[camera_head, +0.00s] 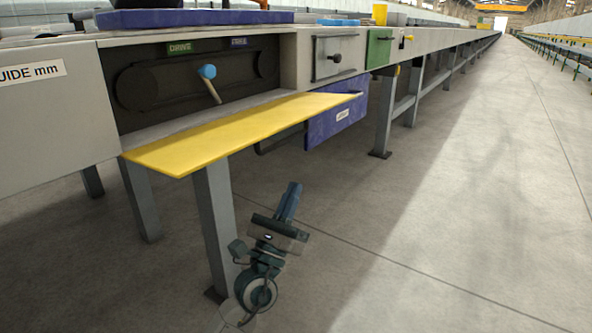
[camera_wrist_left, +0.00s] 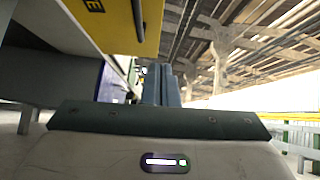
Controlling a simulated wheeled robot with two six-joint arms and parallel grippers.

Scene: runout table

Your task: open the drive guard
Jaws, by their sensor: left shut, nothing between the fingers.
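The drive guard is a yellow panel (camera_head: 235,130), folded down and sticking out from the lower edge of the recess in the machine side. The recess stands open and shows a dark belt drive (camera_head: 150,80) and a lever with a blue knob (camera_head: 208,72). In the left wrist view the guard (camera_wrist_left: 105,25) is overhead at upper left, with a dark handle bar and part of a letter on its face. My left gripper (camera_head: 291,192) is shut and empty, below and in front of the guard, apart from it; its fingers also show in the left wrist view (camera_wrist_left: 162,85). My right gripper is out of view.
A purple drawer (camera_head: 335,120) sits under the table right of the guard. A grey panel with a black knob (camera_head: 335,58) and a green panel (camera_head: 379,48) lie farther right. Table legs (camera_head: 215,215) stand behind my left arm. The floor at right is clear.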

